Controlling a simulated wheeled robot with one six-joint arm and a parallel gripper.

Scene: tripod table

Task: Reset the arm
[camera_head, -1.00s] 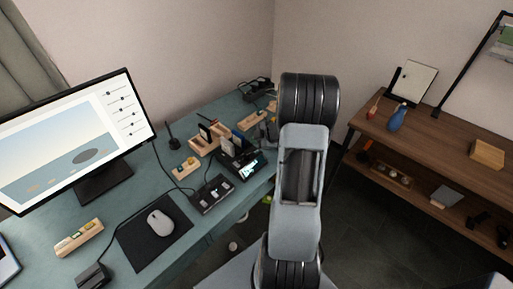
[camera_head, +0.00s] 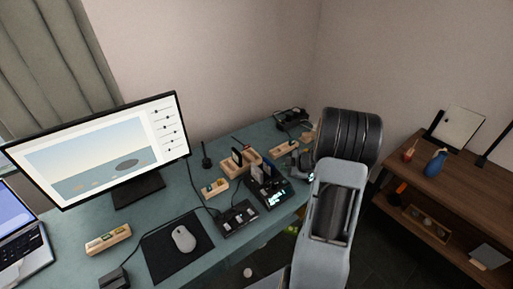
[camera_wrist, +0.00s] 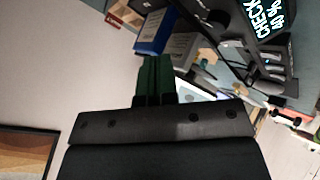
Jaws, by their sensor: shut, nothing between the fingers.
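My arm (camera_head: 335,200) stands folded at the right of the desk in the head view, its large dark joint on top. It hides part of the desk's right end, and I cannot clearly make out my gripper there. In the wrist view my gripper (camera_wrist: 155,78) shows two green fingers close together in front of its black body. The fingers are shut with nothing between them. They point toward a blue box-like thing (camera_wrist: 155,32), and I see no contact.
The teal desk (camera_head: 75,232) carries a monitor (camera_head: 105,150), a mouse (camera_head: 184,238) on a black mat, wooden trays and a device with a lit display (camera_head: 277,193). A brown shelf (camera_head: 465,190) holds a blue vase (camera_head: 435,164). Dark floor lies between desk and shelf.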

